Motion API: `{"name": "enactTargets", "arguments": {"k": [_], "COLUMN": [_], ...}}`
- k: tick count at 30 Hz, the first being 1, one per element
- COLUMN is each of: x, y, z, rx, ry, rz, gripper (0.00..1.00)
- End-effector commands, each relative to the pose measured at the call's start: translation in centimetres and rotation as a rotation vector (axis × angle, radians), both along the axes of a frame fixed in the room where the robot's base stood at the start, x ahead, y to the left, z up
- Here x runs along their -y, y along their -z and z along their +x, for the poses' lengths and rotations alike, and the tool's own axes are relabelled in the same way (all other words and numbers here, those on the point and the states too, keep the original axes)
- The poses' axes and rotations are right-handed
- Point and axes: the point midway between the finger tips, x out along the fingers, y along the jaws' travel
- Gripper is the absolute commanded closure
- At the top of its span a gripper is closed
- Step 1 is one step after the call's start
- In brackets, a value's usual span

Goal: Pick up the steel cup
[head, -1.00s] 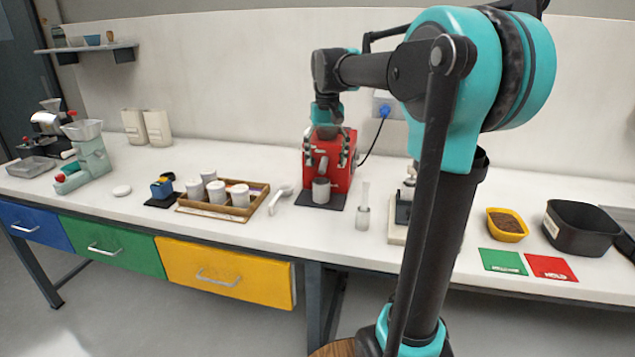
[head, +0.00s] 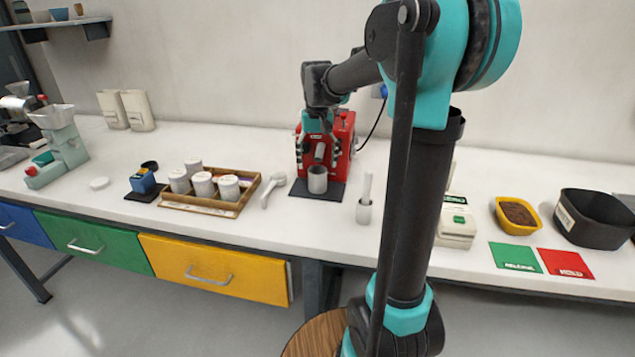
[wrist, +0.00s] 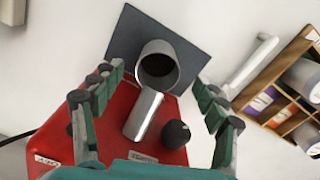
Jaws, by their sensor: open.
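The steel cup (head: 317,180) stands upright on a dark mat (head: 300,190) in front of the red machine (head: 343,146), under its spout. In the wrist view the cup (wrist: 158,66) shows its open mouth at upper centre, beyond the machine's metal spout (wrist: 143,115). My gripper (head: 318,152) is above and behind the cup, close to the machine's front. In the wrist view my gripper (wrist: 158,82) has its fingers spread wide, one on each side of the spout and cup, touching neither as far as I can tell. The jaws are empty.
A white-handled tool (head: 272,190) lies left of the mat, beside a wooden tray (head: 205,208) of white canisters. A mortar with pestle (head: 364,208) stands to the right. A black knob (wrist: 175,134) sits beside the spout. The counter's front is clear.

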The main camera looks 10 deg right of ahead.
Motion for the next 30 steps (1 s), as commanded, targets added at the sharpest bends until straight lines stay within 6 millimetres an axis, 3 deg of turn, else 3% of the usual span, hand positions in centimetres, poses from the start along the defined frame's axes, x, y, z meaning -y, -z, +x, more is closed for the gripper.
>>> {"name": "enactTargets", "arguments": {"k": [3,11,19,29,30], "x": [0.0,0.1,0.2,0.2,0.2], "y": [1.6,3.3,7.0,7.6,7.6], "z": [0.1,0.1,0.3,0.3,0.3], "rx": [0.0,0.0,0.0,0.0,0.0], "ry": [0.0,0.0,0.0,0.0,0.0], "rz": [0.0,0.0,0.0,0.0,0.0], "gripper": [0.27,0.27,0.27,0.27,0.32]}}
